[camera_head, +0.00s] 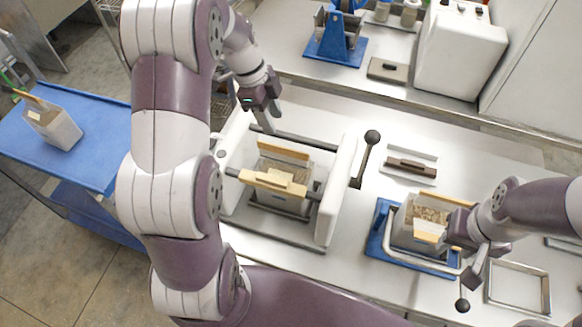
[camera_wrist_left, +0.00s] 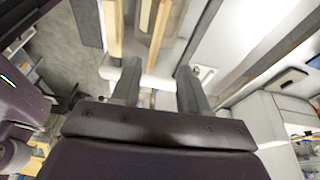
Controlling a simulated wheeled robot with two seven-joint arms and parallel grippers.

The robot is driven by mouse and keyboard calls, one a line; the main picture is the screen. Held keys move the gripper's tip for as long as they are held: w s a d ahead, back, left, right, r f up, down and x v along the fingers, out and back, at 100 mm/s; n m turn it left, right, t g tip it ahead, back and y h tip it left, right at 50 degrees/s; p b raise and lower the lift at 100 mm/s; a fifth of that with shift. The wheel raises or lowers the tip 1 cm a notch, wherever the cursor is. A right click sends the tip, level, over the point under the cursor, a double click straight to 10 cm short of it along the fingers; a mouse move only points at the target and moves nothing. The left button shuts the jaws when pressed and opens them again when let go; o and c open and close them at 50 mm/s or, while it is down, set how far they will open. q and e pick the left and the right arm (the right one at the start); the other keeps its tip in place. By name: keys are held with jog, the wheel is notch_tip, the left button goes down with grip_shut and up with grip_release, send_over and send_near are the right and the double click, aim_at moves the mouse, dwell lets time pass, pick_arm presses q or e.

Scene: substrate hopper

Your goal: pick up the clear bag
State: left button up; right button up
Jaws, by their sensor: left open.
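A clear-sided, bag-like holder (camera_head: 430,214) with brown crumbly contents and pale wooden strips stands on a blue base at the right. A similar greyish see-through one (camera_head: 288,164) sits in the white-sided frame at the centre, partly under a wooden bar (camera_head: 273,184). I cannot tell for certain which is the clear bag. My left gripper (camera_head: 268,127) is open and empty at the back left of the white frame; its two spread fingers show in the left wrist view (camera_wrist_left: 158,88). My right gripper (camera_head: 458,236) is beside the right-hand holder; its fingers are partly hidden.
The white frame (camera_head: 336,190) has a black-knobbed lever (camera_head: 372,138) on its right. A white machine (camera_head: 460,50) stands on the back counter. A metal frame (camera_head: 518,288) lies front right.

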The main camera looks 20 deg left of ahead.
aim_at(283, 149)
pick_arm(q)
jog(key=shift+m, duration=0.3)
jog(key=b+x, duration=0.3)
jog(key=x, duration=0.1)
jog(key=b+x, duration=0.3)
jog(key=x, duration=0.1)
jog(key=shift+s+f, duration=0.2)
jog(key=p+x, duration=0.2)
jog(key=x, duration=0.1)
jog(key=shift+s+f, duration=0.1)
jog(key=shift+s, duration=0.3)
jog(key=shift+d+f, duration=0.1)
jog(key=shift+f, duration=0.15)
jog(key=shift+w+d+f, duration=0.1)
jog(key=shift+w, duration=0.2)
pick_arm(e)
jog(key=f, duration=0.2)
jog(key=s+f, duration=0.1)
jog(key=f, duration=0.1)
jog(key=shift+s+a, duration=0.1)
jog(key=shift+a, duration=0.1)
pick_arm(q)
jog(key=shift+s, duration=0.15)
pick_arm(e)
jog(key=shift+s+a+f, duration=0.1)
jog(key=shift+f, duration=0.05)
